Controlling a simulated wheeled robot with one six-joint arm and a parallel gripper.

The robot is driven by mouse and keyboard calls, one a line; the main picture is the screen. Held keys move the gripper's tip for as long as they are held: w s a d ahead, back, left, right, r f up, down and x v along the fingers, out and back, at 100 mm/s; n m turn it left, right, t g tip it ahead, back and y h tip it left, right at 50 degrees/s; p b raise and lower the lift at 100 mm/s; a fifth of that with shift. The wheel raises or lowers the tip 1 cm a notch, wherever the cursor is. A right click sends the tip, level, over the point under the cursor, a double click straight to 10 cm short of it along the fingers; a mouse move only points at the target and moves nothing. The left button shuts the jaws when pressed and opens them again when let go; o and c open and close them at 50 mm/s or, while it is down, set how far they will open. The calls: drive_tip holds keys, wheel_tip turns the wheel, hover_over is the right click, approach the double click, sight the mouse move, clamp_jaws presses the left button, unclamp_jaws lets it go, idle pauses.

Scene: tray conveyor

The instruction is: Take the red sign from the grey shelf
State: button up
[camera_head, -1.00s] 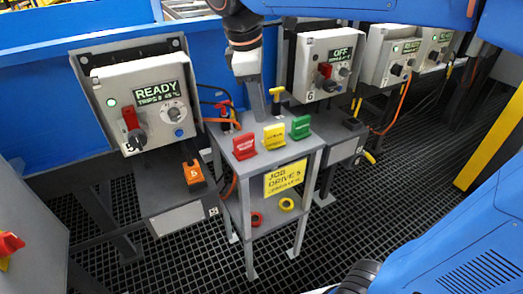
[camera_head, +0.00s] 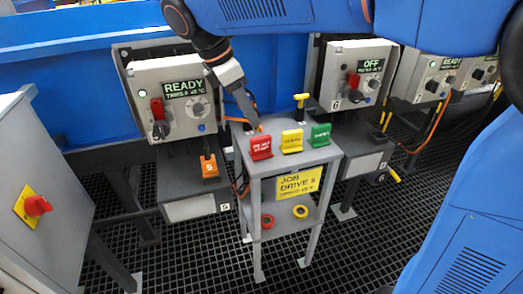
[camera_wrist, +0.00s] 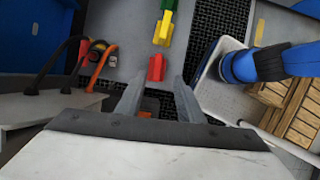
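The red sign (camera_head: 261,147) stands upright at the left of a row on top of the grey shelf (camera_head: 305,158). A yellow sign (camera_head: 292,141) and a green sign (camera_head: 320,135) stand to its right. My gripper (camera_head: 252,114) is above and just behind the red sign in the head view. In the wrist view my gripper (camera_wrist: 159,82) is open, its two fingers apart and nothing between them. The red sign (camera_wrist: 156,67) lies just beyond the fingertips, roughly centred between them, and looks apart from them.
A yellow "JOB DRIVE 5" label (camera_head: 299,183) hangs on the shelf's front. A red ring (camera_head: 267,221) and a yellow ring (camera_head: 300,211) lie on its lower level. Control boxes (camera_head: 175,100) stand behind. Cables run left of the shelf top in the wrist view.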

sight(258, 138)
drive_tip(key=x, duration=0.6)
drive_tip(key=shift+d+f, duration=0.1)
drive_tip(key=shift+f, duration=0.1)
drive_tip(key=shift+a+x, duration=0.25)
drive_tip(key=shift+x, duration=1.1)
drive_tip(key=shift+a+x, duration=0.2)
drive_tip(key=shift+x, duration=1.1)
drive_tip(key=shift+w+f, duration=0.15)
clamp_jaws()
